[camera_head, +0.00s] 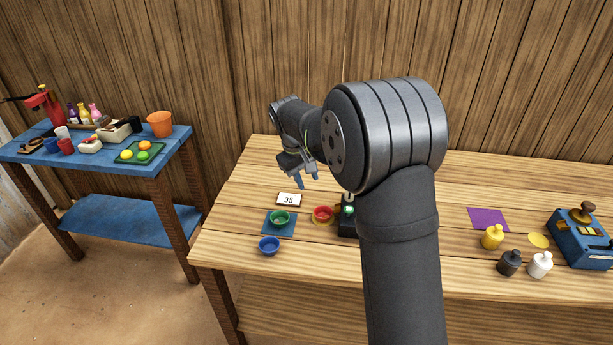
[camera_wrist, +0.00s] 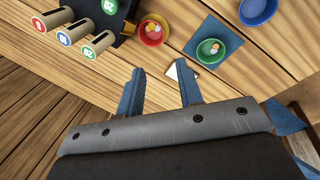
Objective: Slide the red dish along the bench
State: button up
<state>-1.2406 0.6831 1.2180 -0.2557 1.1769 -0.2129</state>
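The red dish (camera_head: 322,219) stands on the bench (camera_head: 232,243), between the green dish and a black device, with yellow showing at its base. In the wrist view the red dish (camera_wrist: 152,43) is at the top, left of centre, with small pale and orange pieces inside. My gripper (camera_head: 306,179) hangs above the back of the bench, behind the dishes. In the wrist view its two fingers (camera_wrist: 162,68) are apart with nothing held between them. The red dish is beyond the fingertips and not touched.
A green dish (camera_head: 281,223) stands on a blue mat (camera_head: 269,230), with a blue dish (camera_head: 269,250) in front. A card reading 35 (camera_head: 289,199) lies behind. The black device (camera_head: 347,228) is close right of the red dish, partly hidden by my arm. Bottles (camera_head: 509,264) stand farther right.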

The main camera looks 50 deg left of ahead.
aim_at(320, 220)
jog(key=x, duration=1.7)
jog(key=shift+w+f, duration=0.1)
jog(key=shift+f, duration=0.05)
jog(key=shift+d, duration=0.1)
grip_shut()
